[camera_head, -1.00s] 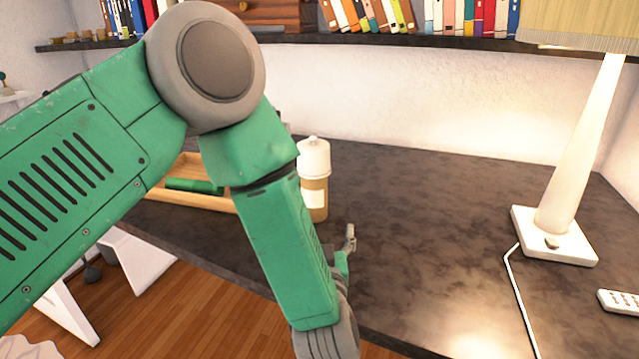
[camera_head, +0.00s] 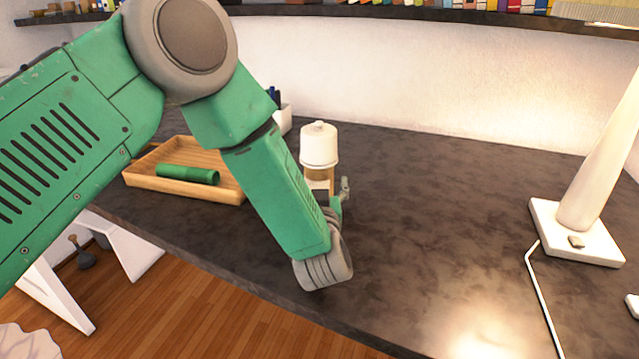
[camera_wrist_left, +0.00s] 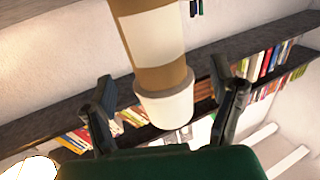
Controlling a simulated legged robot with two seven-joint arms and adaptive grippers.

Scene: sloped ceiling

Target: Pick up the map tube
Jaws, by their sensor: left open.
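A green ridged tube (camera_head: 187,174), which looks like the map tube, lies in a shallow wooden tray (camera_head: 225,195) at the desk's left. A brown container with a white label and white lid (camera_head: 319,146) stands upright right of the tray; its lower part is partly hidden by my gripper. My left gripper (camera_head: 342,188) is open beside this container, to the right of the tube and apart from it. In the left wrist view the container (camera_wrist_left: 160,65) shows between and beyond the open fingers (camera_wrist_left: 162,85); contact cannot be told. My right gripper is out of view.
A lamp (camera_head: 575,228) with a cord stands at the right of the dark desk (camera_head: 430,200). A white pen holder (camera_head: 284,119) is behind my left arm. A shelf of books (camera_head: 400,12) runs above. The desk's middle is clear.

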